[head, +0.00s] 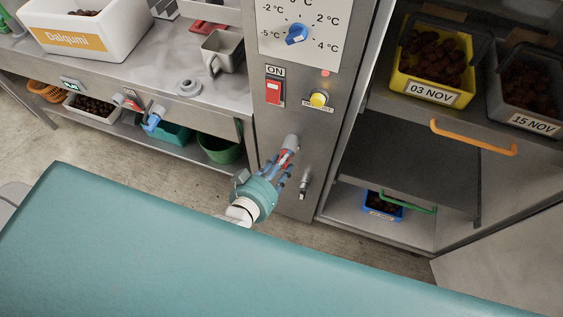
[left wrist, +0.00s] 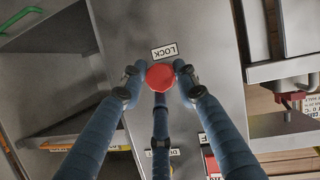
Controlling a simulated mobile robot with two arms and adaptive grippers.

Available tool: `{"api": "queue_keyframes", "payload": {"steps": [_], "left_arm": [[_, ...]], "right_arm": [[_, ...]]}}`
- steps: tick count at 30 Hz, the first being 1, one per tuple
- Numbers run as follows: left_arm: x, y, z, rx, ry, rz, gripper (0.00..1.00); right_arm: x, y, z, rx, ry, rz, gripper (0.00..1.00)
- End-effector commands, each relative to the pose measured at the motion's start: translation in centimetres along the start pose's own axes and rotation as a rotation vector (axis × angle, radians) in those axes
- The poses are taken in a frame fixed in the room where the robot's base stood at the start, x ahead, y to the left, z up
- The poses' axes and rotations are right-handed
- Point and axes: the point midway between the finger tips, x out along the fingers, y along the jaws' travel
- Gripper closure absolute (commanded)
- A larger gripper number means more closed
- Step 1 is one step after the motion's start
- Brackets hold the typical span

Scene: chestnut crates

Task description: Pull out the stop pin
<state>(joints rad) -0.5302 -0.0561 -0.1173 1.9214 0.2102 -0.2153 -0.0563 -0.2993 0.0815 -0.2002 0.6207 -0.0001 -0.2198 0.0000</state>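The stop pin shows in the left wrist view as a round red knob (left wrist: 160,78) beside an upside-down LOCK label (left wrist: 165,51) on the grey metal panel. My left gripper (left wrist: 160,72) has a blue finger on each side of the knob, tips close against it, and a third finger reaching its near edge. It looks shut on the knob. In the head view my left gripper (head: 285,165) is at the panel below the yellow button, with some red showing between its fingers. The fingers hide most of the pin there. My right gripper is in neither view.
The panel holds a red ON switch (head: 274,92), a yellow button (head: 319,99) and a blue dial (head: 296,35). A small metal fitting (head: 304,186) sits right of my gripper. The open cabinet at right has an orange handle (head: 472,139) sticking out. A steel bench is left.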

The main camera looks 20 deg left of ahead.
Motion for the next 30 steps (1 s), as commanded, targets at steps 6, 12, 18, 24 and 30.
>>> {"api": "queue_keyframes", "payload": {"steps": [6,12,18,24,30], "left_arm": [[-0.02,-0.18,0.20,0.001,-0.004,-0.003,0.94],[-0.04,-0.23,0.28,0.002,-0.006,-0.003,1.00],[-0.23,-0.26,0.40,0.002,-0.008,-0.004,1.00],[-0.62,-0.27,0.64,0.002,-0.011,-0.005,1.00],[-0.99,-0.28,0.83,0.002,-0.011,-0.005,1.00]], "right_arm": [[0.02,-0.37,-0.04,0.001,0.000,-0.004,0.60],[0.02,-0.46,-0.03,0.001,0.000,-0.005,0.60],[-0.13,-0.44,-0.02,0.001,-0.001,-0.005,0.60],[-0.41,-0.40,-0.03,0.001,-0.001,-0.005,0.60],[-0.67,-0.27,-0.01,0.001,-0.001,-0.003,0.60]]}}
